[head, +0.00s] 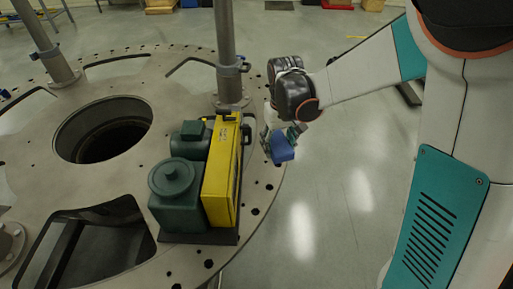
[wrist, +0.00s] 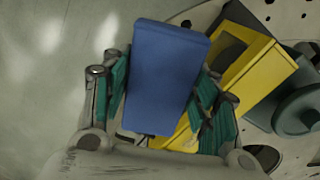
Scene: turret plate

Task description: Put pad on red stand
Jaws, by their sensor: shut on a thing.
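The pad appears to be a blue block (head: 282,147), held at the end of my arm by the turret plate's right edge. In the wrist view the blue block (wrist: 165,75) lies between the two teal-padded fingers. My gripper (head: 284,136) is shut on it and hides part of it. A red flat thing (head: 337,4) at the top edge of the head view may be the red stand; it is cut off by the frame and far from my gripper.
A yellow box (head: 221,170) and a green pump-like unit (head: 177,196) stand on the grey turret plate (head: 150,262), left of my gripper. Metal posts (head: 226,60) rise from the plate, which has a round hole (head: 103,130). Floor to the right is mostly clear.

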